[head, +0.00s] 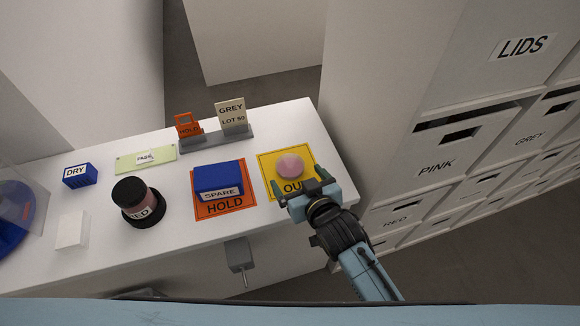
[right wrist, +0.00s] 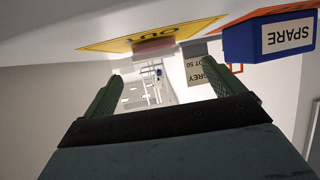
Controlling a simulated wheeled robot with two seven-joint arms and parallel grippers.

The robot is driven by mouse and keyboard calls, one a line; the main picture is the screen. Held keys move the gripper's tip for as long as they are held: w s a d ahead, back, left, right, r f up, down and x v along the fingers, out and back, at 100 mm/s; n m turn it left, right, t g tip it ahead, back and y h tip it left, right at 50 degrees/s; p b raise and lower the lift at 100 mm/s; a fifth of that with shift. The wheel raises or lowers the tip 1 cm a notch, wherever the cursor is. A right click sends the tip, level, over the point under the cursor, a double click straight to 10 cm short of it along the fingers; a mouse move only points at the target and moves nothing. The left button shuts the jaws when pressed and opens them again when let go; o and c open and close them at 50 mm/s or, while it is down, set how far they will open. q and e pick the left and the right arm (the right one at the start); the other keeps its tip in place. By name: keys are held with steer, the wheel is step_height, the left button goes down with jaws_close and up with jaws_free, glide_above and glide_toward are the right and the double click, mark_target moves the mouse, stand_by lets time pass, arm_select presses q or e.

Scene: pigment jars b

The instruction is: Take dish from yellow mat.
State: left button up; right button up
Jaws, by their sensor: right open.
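A round pink dish (head: 291,167) sits on the yellow mat (head: 267,163), which is lettered OUT and lies at the right end of the white table. My right gripper (head: 299,180) is open, with its green fingers at the near side of the dish, and nothing is held. In the right wrist view the picture is upside down; the dish (right wrist: 154,45) shows beyond the gap between the open fingers (right wrist: 162,72), under the edge of the yellow mat (right wrist: 190,30). Whether the fingers touch the dish cannot be told. My left gripper is not in view.
Left of the yellow mat, a blue SPARE box (head: 218,178) stands on the orange HOLD mat (head: 238,202). Behind is a grey rack (head: 215,139) with an orange tag and a GREY LOT 50 card (head: 231,114). A dark-lidded RED jar (head: 139,199) stands further left. Drawers (head: 440,155) stand right.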

mark_target(292, 168)
steer(key=shift+d+b+x, duration=0.15)
steer(key=shift+b+x, duration=0.05)
steer(key=shift+x, duration=1.2)
steer(key=shift+d+b+x, duration=0.15)
steer(key=shift+b+x, duration=0.05)
steer(key=shift+x, duration=1.2)
steer(key=shift+f, duration=0.15)
steer(key=c, duration=1)
steer(key=shift+c, duration=0.2)
